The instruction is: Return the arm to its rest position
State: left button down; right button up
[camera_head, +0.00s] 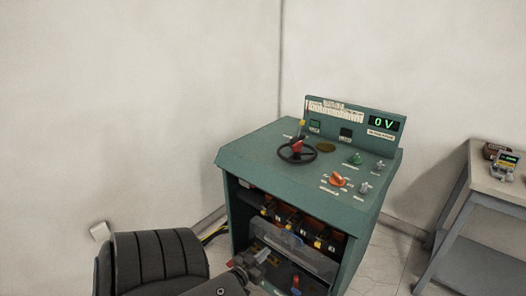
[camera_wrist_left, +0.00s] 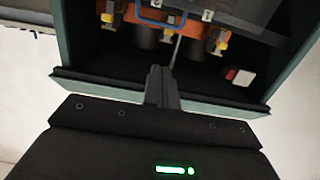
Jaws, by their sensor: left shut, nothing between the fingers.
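My left arm comes in at the bottom left of the head view. My left gripper (camera_head: 262,256) is low, in front of the open front of the green control cabinet (camera_head: 262,150). In the left wrist view the gripper's fingers (camera_wrist_left: 165,82) are together and empty, pointing at the cabinet's open interior. Orange parts with yellow fittings (camera_wrist_left: 165,22) and a blue handle (camera_wrist_left: 160,18) show inside it. I cannot tell exactly how far the fingertips are from them. My right gripper is not in view.
A grey table (camera_head: 490,185) with small devices (camera_head: 503,160) stands at the right. Walls are behind; floor shows between cabinet and table.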

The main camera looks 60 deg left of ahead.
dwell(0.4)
pick_arm(q)
jog(key=s+d+f+m+g+h, duration=0.1)
jog(key=s+d+f+g, duration=0.15)
jog(key=f, duration=0.45)
jog(key=s+d+f+g, duration=0.2)
jog(key=s+d+f, duration=0.15)
jog(key=f, duration=0.45)
jog(key=s+d+f+m+g+h, duration=0.1)
jog(key=s+d+f+g, duration=0.2)
jog(key=f, duration=0.4)
jog(key=s+d+f+m+g+h, duration=0.1)
jog(key=s+d+f+m+g, duration=0.1)
jog(key=s+d+f, duration=0.5)
jog(key=s+d+f+m+g+h, duration=0.2)
jog(key=s+d+f+g, duration=0.3)
jog(key=s, duration=1)
jog(key=shift+s+d+f, duration=0.2)
jog(key=shift+d+f, duration=1.25)
jog(key=shift+d, duration=1.1)
